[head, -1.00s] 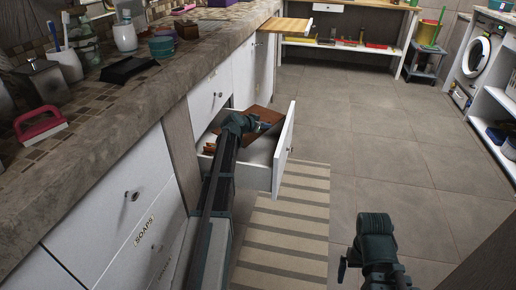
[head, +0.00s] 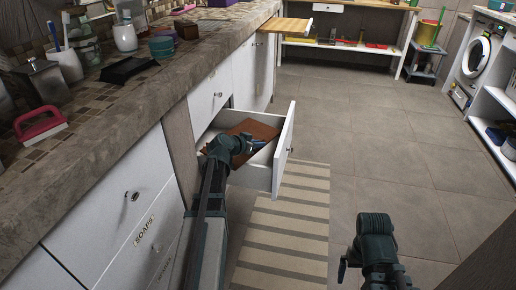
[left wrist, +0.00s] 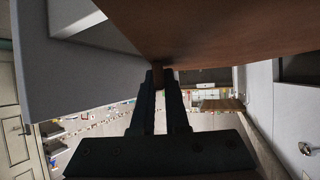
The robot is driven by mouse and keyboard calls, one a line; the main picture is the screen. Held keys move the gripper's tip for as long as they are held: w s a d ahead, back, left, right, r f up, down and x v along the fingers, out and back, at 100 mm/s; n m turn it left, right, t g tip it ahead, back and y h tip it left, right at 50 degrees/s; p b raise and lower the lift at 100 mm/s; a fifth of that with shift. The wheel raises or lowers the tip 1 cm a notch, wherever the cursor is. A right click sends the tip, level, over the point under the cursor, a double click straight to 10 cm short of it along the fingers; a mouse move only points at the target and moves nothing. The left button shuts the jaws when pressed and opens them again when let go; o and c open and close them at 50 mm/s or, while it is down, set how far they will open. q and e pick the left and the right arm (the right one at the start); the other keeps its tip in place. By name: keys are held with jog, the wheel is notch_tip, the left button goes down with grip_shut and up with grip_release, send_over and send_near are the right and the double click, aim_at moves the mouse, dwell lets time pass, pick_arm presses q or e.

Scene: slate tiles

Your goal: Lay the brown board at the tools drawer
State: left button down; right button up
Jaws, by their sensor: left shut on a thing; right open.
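The brown board (head: 250,127) shows in the head view within the outline of an open white drawer (head: 258,178). The drawer's label is not visible. My left gripper (head: 258,146) is at the board's near edge, over the drawer. In the left wrist view the board (left wrist: 225,35) fills the upper right, and my left gripper (left wrist: 160,76) is shut on its edge. I cannot tell whether the board touches the drawer floor. My right gripper (head: 344,268) is open and empty above the floor at lower right.
A closed drawer labelled SOAPS (head: 145,230) is nearer on the left, under the stone counter (head: 125,100). A striped mat (head: 285,230) lies beside the open drawer. Tiled floor (head: 370,130) to the right is clear.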

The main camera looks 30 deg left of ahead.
pick_arm(q)
jog(key=shift+s+f+b, duration=0.3)
jog(key=shift+f+b, duration=0.4)
jog(key=shift+b, duration=0.05)
jog(key=shift+f+b, duration=0.4)
jog(key=shift+f, duration=0.05)
jog(key=c, duration=0.9)
grip_release()
